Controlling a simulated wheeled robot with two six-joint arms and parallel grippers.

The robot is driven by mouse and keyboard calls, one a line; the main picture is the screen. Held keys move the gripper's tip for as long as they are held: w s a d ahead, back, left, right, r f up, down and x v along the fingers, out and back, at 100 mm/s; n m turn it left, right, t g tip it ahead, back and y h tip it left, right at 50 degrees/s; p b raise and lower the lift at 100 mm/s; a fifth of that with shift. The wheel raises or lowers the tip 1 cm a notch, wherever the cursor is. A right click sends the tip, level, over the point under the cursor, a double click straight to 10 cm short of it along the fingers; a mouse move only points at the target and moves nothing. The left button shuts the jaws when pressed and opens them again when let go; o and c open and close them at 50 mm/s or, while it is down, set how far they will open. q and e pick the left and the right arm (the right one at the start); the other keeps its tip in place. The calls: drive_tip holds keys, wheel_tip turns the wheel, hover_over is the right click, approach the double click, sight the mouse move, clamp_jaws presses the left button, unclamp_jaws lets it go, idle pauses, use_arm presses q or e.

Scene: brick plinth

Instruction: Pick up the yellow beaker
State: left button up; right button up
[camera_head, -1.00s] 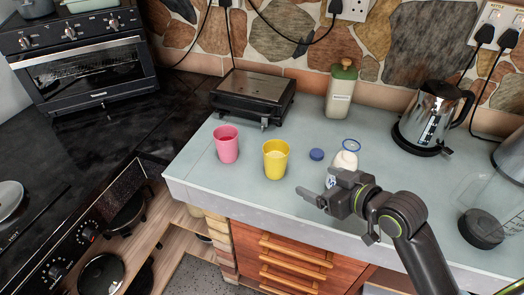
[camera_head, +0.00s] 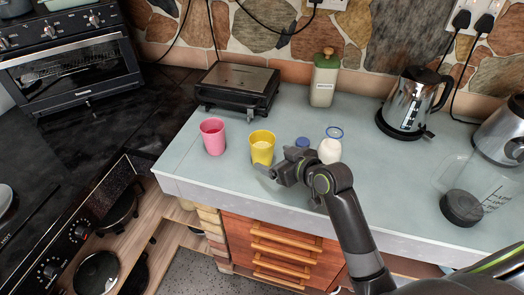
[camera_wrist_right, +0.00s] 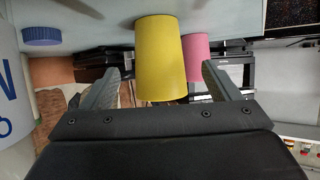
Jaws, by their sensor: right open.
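The yellow beaker (camera_head: 262,148) stands upright on the pale blue-grey counter, to the right of a pink beaker (camera_head: 213,137). My right gripper (camera_head: 270,171) is just in front of the yellow beaker, at its near side. In the right wrist view the yellow beaker (camera_wrist_right: 160,50) appears large, between the directions of the two spread fingers (camera_wrist_right: 160,70). The fingers are open and hold nothing. Whether a finger touches the beaker cannot be told. The pink beaker (camera_wrist_right: 196,55) shows behind it. My left gripper is not in view.
A blue lid (camera_head: 302,142) and a white bottle (camera_head: 329,150) stand close to the right of the yellow beaker. A black grill (camera_head: 237,88) and a green-topped container (camera_head: 324,80) are behind. A kettle (camera_head: 407,103) and a glass jug (camera_head: 480,185) stand farther right.

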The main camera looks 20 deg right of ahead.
sight(270, 155)
drive_tip(key=shift+p+x, duration=0.6)
drive_tip(key=shift+x, duration=1.95)
drive_tip(key=shift+d+f, duration=0.1)
drive_tip(key=c, duration=1.1)
